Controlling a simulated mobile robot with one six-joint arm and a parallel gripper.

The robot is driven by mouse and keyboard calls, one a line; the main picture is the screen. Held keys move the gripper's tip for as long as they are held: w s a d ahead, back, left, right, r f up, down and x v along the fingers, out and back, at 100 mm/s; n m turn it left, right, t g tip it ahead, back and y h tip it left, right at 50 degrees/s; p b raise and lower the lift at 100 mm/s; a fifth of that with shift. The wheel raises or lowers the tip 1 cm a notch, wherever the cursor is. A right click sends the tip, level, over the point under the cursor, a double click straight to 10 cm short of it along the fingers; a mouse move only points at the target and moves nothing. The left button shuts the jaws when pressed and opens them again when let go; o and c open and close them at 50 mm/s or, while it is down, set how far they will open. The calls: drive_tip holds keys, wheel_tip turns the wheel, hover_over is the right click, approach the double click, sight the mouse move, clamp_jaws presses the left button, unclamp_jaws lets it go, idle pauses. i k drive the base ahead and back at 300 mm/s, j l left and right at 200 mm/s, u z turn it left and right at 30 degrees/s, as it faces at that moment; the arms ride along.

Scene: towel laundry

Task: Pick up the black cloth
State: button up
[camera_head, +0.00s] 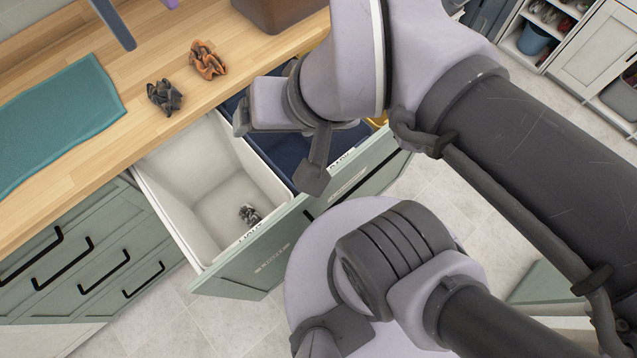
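A crumpled black cloth (165,97) lies on the wooden counter, near its front edge and to the right of a teal mat. My gripper (276,160) is over the open drawer, to the right of the black cloth and apart from it. Its two fingers are spread, with no cloth seen between them. A smaller crumpled grey cloth (249,214) lies at the bottom of the white bin (218,158) in the drawer.
An orange-brown cloth (208,60) lies on the counter (150,35), behind the black one. The teal mat (50,115) is at left. A dark blue bin (300,174) sits beside the white bin in the open drawer (260,265). A brown box (275,12) stands at the back.

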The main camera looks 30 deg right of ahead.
sight(163, 94)
drive_tip(key=j+u, duration=0.85)
drive_tip(key=j, duration=0.15)
drive_tip(key=i+l, duration=0.05)
